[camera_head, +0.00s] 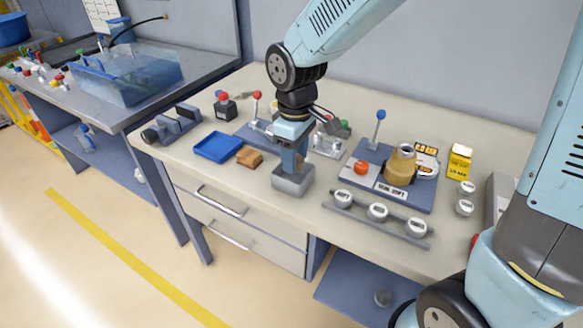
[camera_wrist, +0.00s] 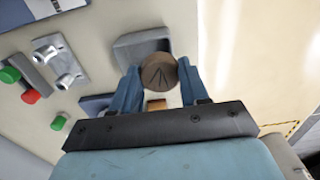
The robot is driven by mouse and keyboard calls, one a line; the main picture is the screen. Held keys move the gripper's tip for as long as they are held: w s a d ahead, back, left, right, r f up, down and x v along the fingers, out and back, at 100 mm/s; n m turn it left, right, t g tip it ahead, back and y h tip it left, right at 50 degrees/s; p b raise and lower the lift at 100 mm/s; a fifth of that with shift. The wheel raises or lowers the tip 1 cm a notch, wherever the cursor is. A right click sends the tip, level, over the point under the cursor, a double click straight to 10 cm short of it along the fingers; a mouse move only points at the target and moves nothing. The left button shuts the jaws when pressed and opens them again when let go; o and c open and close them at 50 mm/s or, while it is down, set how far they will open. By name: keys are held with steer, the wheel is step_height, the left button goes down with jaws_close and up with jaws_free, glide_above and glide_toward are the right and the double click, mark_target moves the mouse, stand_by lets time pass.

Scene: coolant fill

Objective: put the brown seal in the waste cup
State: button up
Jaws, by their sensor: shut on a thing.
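The brown seal (camera_wrist: 157,76) is a round disc with an arrow-like mark on its face. In the wrist view it sits between the two blue fingers of my gripper (camera_wrist: 158,82), which is shut on it. A grey open square cup (camera_head: 291,187), apparently the waste cup, stands near the front edge of the bench. My gripper (camera_head: 293,163) points down at it, and the fingers overlap its opening in the head view. The cup also shows in the wrist view (camera_wrist: 128,49), partly behind the seal. The seal is not clear in the head view.
A blue tray (camera_head: 217,147) and an orange-brown block (camera_head: 249,157) lie left of the cup. A rail with white round caps (camera_head: 377,211) and a blue-based fixture (camera_head: 388,178) with a brass fitting stand to the right. A red-knobbed lever (camera_head: 257,97) stands behind.

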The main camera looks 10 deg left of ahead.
steer(key=shift+w+a+f, duration=0.2)
steer(key=shift+w+f, duration=0.5)
steer(key=shift+f, duration=0.2)
steer(key=shift+w+a+f, duration=0.15)
steer(key=shift+w+f, duration=0.55)
steer(key=shift+f, duration=0.2)
steer(key=shift+w+f, duration=0.1)
steer(key=shift+f, duration=1.5)
steer(key=o, duration=0.8)
steer(key=shift+o, duration=0.2)
step_height(320, 180, up, 12)
steer(key=s+d+r+m+t, duration=0.1)
steer(key=d+r+m, duration=0.25)
steer(key=d, duration=0.45)
steer(key=d+r+m+t, duration=0.25)
steer(key=d+r, duration=0.25)
steer(key=d, duration=0.3)
steer(key=s+d+r+m+t, duration=0.1)
steer(key=s+d+r+m, duration=0.1)
steer(key=s+d, duration=0.3)
steer(key=s+d+r+m+t, duration=0.1)
steer(key=s+d+r+m, duration=0.1)
steer(key=s+d+m, duration=0.3)
steer(key=shift+d+m, duration=0.3)
steer(key=shift+d, duration=1.85)
